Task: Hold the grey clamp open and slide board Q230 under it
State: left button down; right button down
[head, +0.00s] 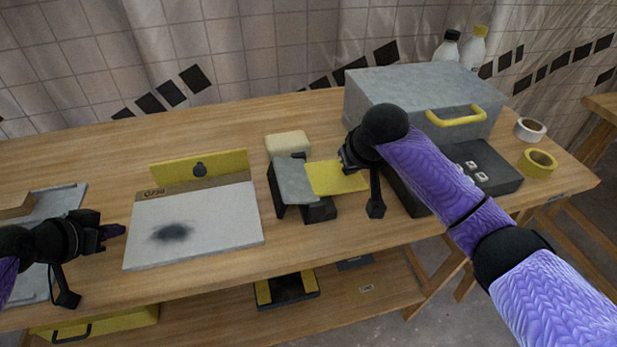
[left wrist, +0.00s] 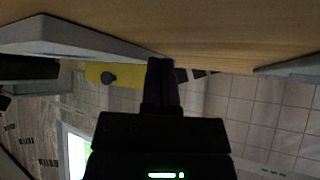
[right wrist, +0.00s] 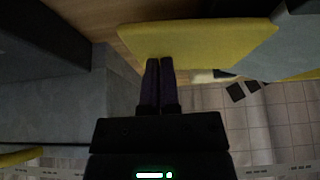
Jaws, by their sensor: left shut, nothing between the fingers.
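The board (head: 195,225) lies flat on the bench, left of the clamp and apart from it. It is pale grey with a dark smudge, a brown labelled strip and an upright yellow edge with a black knob (head: 200,169). The label is too small to read surely. The grey clamp (head: 293,181) has a yellow plate (head: 335,178) on its right. My right gripper (head: 350,160) is at that plate's right end; its fingers are close together with a thin gap, and contact is unclear. The plate fills the right wrist view's top (right wrist: 200,48). My left gripper (head: 118,231) is shut and empty, beside the board's left edge.
A cream block (head: 288,143) sits behind the clamp. A grey tray (head: 65,205) is at left. Bare bench lies between board and clamp.

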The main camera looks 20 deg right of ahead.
aim_at(145, 224)
pick_arm(q)
jog(key=shift+d, duration=4)
pick_arm(e)
jog(key=shift+f, duration=0.1)
pick_arm(q)
jog(key=shift+a, duration=1.8)
notch_tip(145, 224, up, 8)
pick_arm(e)
notch_tip(145, 224, up, 9)
